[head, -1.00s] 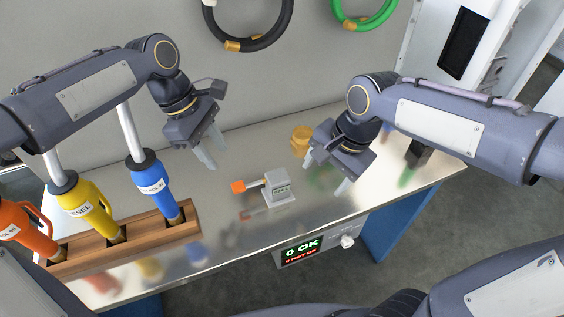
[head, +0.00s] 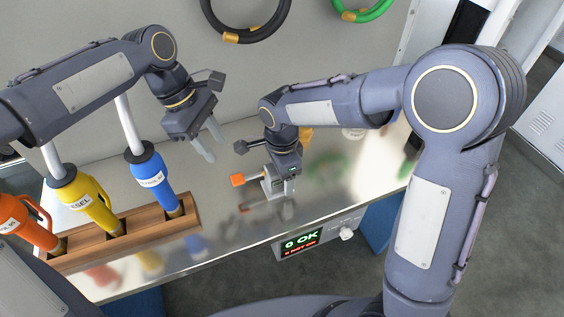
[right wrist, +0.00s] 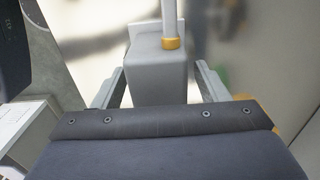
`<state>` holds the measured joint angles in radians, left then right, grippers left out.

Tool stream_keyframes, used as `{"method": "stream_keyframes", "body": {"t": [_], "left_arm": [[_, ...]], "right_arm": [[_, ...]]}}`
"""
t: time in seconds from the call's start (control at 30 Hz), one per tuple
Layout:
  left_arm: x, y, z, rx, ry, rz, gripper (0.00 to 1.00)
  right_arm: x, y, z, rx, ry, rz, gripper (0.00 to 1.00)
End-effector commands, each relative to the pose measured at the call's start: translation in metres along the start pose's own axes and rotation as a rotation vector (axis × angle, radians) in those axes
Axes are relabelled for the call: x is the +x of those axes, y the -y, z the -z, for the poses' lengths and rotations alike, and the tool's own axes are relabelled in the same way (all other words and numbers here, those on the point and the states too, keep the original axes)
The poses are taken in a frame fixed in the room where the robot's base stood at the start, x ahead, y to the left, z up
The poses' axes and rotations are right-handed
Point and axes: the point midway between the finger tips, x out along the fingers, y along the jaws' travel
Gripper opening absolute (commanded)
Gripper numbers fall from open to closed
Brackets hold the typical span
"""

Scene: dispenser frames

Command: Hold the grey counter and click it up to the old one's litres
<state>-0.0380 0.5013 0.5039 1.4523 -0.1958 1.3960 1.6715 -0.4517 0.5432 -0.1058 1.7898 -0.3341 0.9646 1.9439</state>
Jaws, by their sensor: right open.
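The grey counter (head: 267,187) stands on the shiny metal table with an orange-tipped lever (head: 238,180) pointing left. My right gripper (head: 278,188) is over the counter from above and hides most of it in the head view. In the right wrist view the grey counter (right wrist: 157,75) sits between the two open fingers of my right gripper (right wrist: 158,88), with a gap on each side. My left gripper (head: 209,148) hangs open and empty above the table, left of the counter. The old counter cannot be made out.
A wooden rack (head: 150,228) at the left holds blue (head: 150,178), yellow (head: 85,205) and orange (head: 28,225) nozzles. A display panel (head: 302,242) on the table's front edge reads "0 OK" in green. Black (head: 245,38) and green (head: 362,14) hoses hang on the back wall.

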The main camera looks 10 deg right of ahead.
Motion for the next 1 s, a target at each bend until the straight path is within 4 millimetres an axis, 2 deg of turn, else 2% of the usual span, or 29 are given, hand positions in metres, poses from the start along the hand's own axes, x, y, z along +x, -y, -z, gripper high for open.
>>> {"method": "stream_keyframes", "body": {"t": [0.17,0.43,0.87,0.9,1.0], "left_arm": [[-0.0001,0.0000,0.0000,0.000,0.000,0.000,0.36],[-0.0001,0.0000,0.0000,0.000,0.000,0.000,0.36],[0.0000,0.0000,0.0000,0.000,0.000,0.000,0.36],[0.0000,0.0000,0.0000,0.000,0.000,0.000,0.36],[0.0000,0.0000,0.0000,0.000,0.000,0.000,0.36]], "right_arm": [[0.0126,-0.0003,0.0003,0.000,0.000,-0.001,0.67],[0.0138,-0.0003,0.0003,0.000,0.000,0.000,0.67],[0.0135,-0.0002,0.0003,0.000,0.000,0.000,0.12],[0.0135,-0.0002,0.0003,0.000,0.000,0.000,0.09],[0.0135,-0.0002,0.0003,0.000,0.000,0.000,0.09]]}}
